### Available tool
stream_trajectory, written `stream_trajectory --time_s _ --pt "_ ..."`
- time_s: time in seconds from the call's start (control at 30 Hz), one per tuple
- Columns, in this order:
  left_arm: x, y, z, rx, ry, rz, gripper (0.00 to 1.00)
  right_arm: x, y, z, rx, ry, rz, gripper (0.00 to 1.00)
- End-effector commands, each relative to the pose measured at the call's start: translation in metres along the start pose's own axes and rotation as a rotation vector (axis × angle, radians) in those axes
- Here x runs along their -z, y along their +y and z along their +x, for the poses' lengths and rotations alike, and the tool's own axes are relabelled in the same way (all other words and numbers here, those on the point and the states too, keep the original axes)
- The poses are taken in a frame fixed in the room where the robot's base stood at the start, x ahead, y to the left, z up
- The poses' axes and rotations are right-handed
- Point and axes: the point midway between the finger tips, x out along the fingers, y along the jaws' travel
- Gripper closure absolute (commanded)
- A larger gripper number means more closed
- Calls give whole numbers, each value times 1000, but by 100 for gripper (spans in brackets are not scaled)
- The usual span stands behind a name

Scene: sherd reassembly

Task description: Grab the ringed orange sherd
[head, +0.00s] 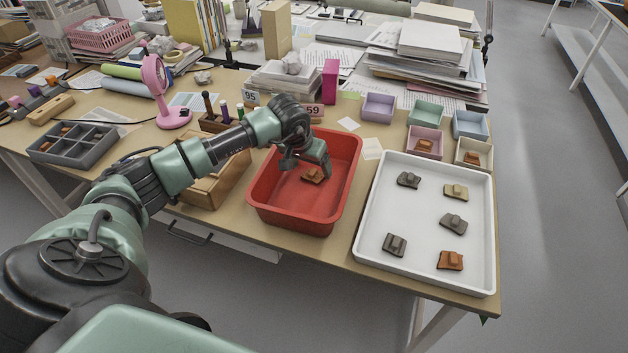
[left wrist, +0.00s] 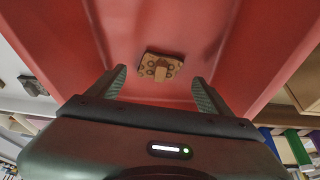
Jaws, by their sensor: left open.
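An orange sherd (head: 313,176) lies on the floor of the red bin (head: 264,196). In the left wrist view the sherd (left wrist: 150,70) shows dark ring marks and a raised knob. My left gripper (head: 306,171) reaches down into the bin over the sherd. Its two fingers (left wrist: 160,84) are apart, and the sherd appears between and beyond their tips, with nothing held. My right gripper is not in view.
A white tray (head: 372,240) right of the bin holds several sherds, one of them orange (head: 450,260). A wooden box (head: 205,190) stands left of the bin.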

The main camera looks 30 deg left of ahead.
Motion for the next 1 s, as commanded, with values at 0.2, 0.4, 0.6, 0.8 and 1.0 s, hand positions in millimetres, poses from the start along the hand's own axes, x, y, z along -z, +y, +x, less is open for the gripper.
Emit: stream_trajectory --time_s 0.2,0.4,0.6,0.8,1.0 --pt "0 1 29 -1 -1 -2 20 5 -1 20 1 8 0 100" --pt "1 1 29 -1 -1 -1 20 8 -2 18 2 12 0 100" --pt "0 1 29 -1 -1 -1 59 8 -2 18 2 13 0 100" --pt "0 1 29 -1 -1 -1 86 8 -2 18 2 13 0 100" --pt "1 1 27 -1 -1 -1 86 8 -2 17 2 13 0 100"
